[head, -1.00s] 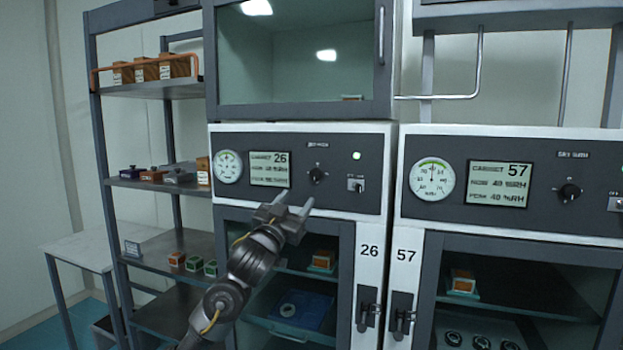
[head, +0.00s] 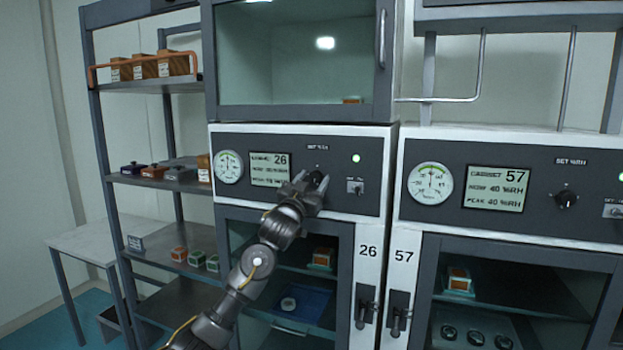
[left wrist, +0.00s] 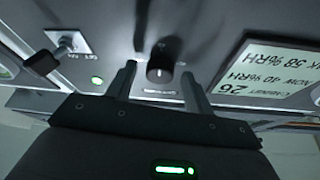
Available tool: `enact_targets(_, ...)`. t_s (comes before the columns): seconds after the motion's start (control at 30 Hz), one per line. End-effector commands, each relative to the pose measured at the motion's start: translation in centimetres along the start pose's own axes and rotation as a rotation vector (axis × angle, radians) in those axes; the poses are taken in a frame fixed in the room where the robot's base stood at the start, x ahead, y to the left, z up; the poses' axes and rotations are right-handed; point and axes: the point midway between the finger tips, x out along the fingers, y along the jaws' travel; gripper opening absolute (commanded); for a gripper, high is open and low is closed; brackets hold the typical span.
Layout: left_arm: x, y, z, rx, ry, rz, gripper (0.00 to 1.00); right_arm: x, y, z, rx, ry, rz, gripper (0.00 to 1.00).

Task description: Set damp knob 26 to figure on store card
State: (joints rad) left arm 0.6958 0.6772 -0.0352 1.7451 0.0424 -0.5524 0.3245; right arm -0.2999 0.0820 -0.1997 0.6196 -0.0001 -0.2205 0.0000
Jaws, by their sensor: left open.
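The damp knob of cabinet 26 (head: 317,178) is a black round knob on the dark panel, partly hidden by my left gripper in the head view. In the left wrist view the knob (left wrist: 160,70) shows between the two fingers. My left gripper (head: 309,184) is open at the knob, with one finger on each side; I cannot tell whether they touch it. It also shows in the left wrist view (left wrist: 159,82). The cabinet 26 display (head: 270,169) shows several lines; in the wrist view the display (left wrist: 262,72) appears upside down. No store card can be made out. My right gripper is out of view.
A toggle switch (head: 355,186) and a lit green lamp (head: 356,158) sit right of the knob. A round gauge (head: 229,166) is at the panel's left. Cabinet 57 (head: 500,190) stands to the right. A shelf rack (head: 150,185) with small boxes is at left.

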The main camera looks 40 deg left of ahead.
Motion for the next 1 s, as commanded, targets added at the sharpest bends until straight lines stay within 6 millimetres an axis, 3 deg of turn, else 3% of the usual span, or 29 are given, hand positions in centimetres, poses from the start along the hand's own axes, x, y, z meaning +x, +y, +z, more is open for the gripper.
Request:
enact_targets(0.2, 0.01, 0.01, 0.06, 0.0, -0.001, 0.0, 0.52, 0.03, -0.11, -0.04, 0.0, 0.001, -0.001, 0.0)
enact_targets(0.57, -0.02, -0.03, 0.06, 0.001, -0.001, 0.0, 0.07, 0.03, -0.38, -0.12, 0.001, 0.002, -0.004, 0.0)
enact_targets(1.0, -0.04, 0.16, 0.13, -0.108, -0.002, -0.044, 0.07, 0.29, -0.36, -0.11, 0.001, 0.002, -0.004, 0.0)
